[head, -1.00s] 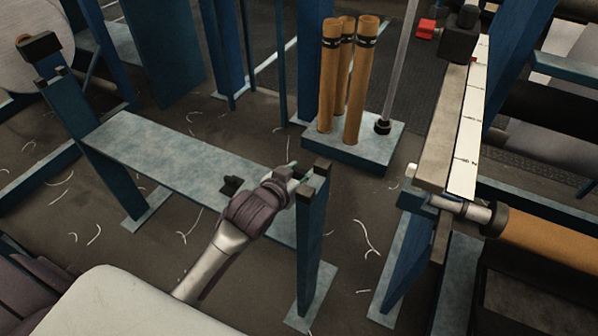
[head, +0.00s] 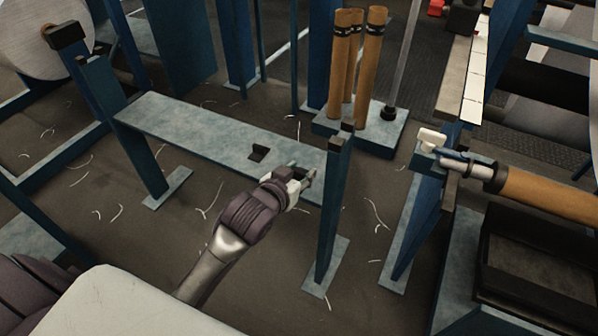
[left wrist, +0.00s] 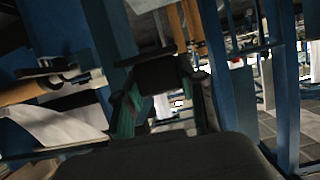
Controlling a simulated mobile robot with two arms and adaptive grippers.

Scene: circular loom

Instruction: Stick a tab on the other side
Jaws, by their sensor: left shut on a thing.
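My left gripper (head: 307,180) is shut in the head view, near the right end of a low blue-grey shelf (head: 200,135), just left of an upright blue post (head: 333,215). Its two fingers, with green inner sides, also show in the left wrist view (left wrist: 165,105). The thing between them is too small and dark to identify. A small black piece (head: 258,152) lies on the shelf. No tab can be clearly made out. A white strip with marks (head: 476,85) runs along a beam at the upper right. My right gripper is not in view.
Several brown tubes (head: 368,65) stand on a blue-grey base (head: 395,137) behind the post. A brown roller (head: 545,193) on a shaft with a white end (head: 432,138) is at the right. White scraps lie on the floor.

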